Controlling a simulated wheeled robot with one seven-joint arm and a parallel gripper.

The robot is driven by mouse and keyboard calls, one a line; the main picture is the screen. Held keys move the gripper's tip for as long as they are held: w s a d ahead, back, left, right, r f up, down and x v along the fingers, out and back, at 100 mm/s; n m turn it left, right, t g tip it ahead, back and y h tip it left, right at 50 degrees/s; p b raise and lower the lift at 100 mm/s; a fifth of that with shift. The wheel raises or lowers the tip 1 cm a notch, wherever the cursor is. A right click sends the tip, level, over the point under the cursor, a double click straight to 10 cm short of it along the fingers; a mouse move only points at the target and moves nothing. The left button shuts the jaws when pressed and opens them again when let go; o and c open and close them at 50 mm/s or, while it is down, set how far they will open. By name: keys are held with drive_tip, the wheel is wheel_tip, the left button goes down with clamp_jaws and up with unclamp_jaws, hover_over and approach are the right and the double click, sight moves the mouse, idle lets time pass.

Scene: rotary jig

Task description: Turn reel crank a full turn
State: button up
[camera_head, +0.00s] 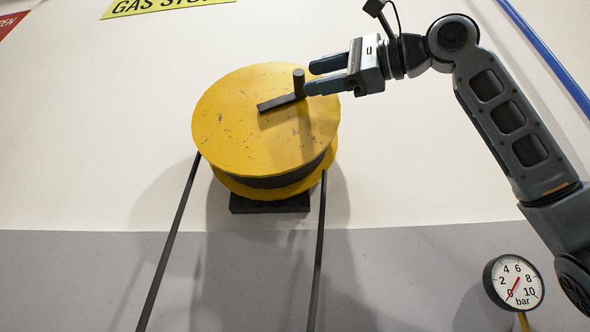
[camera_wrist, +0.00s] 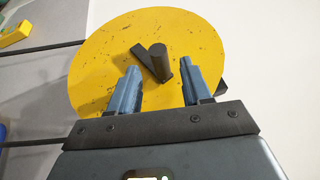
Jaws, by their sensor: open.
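The yellow reel (camera_head: 235,125) is mounted on the wall, its round face toward me; it also fills much of the wrist view (camera_wrist: 95,60). A dark crank bar (camera_head: 277,103) lies across its face from near the centre toward the upper right. A short dark cylindrical knob (camera_head: 299,83) stands out from the bar's outer end. My gripper (camera_head: 309,77) is open at the right side of the knob. In the wrist view the knob (camera_wrist: 158,63) shows between the two blue fingertips, nearer the middle, with visible room on both sides. I cannot tell whether either finger touches it.
Two dark lines (camera_head: 168,245) run down from the reel past a dark mount block (camera_head: 270,204). A pressure gauge (camera_head: 514,283) stands at the lower right, and a blue pipe (camera_head: 548,55) crosses the upper right. A yellow sign (camera_head: 165,6) is above. The wall left of the reel is clear.

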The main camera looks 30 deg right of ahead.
sight(299, 86)
drive_tip(key=shift+p+x, duration=0.6)
drive_tip(key=shift+x, duration=1.8)
clamp_jaws()
